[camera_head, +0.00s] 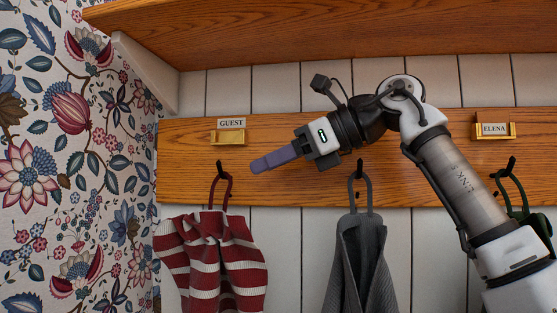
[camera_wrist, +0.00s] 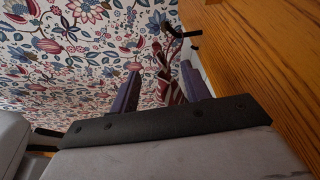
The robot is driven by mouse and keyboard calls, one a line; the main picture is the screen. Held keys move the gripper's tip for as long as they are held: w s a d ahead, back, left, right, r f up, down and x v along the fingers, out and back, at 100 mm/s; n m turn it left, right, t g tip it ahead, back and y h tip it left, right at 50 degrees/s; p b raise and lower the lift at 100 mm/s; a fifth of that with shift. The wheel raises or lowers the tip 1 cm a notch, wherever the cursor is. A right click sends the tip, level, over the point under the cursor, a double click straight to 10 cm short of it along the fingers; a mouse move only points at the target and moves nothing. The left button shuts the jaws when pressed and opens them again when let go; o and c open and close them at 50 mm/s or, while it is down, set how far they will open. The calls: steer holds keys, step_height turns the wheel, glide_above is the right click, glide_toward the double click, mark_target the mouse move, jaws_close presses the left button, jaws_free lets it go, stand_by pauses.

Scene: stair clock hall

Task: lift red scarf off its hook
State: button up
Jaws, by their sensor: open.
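The red scarf (camera_head: 235,262), striped red and white, hangs by a dark red loop (camera_head: 228,190) from a black hook under the GUEST plate. My gripper (camera_head: 256,166) is to the right of this hook (camera_head: 219,166), at about its height, pointing left with purple fingers. The fingers appear apart from the loop. In the wrist view my gripper (camera_wrist: 161,78) is open, with two separate fingers. The scarf (camera_wrist: 178,92) shows beyond and partly between them, partly hidden by the right finger. The hook (camera_wrist: 178,34) shows above it.
A grey cloth (camera_head: 364,262) hangs from the middle hook, below my arm. A dark green item (camera_head: 525,215) hangs at right under the ELENA plate (camera_head: 494,128). A wooden shelf (camera_head: 330,28) runs above. Flowered wallpaper (camera_head: 75,150) covers the left wall.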

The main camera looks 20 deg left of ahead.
mark_target(245, 223)
steer(key=f, duration=0.8)
steer(key=shift+w+a+f, duration=0.1)
steer(key=shift+a, duration=0.2)
steer(key=p+x, duration=0.1)
steer(key=x, duration=0.6)
steer(key=shift+p, duration=0.35)
steer(key=shift+c, duration=0.5)
jaws_close()
steer(key=shift+r, duration=1.8)
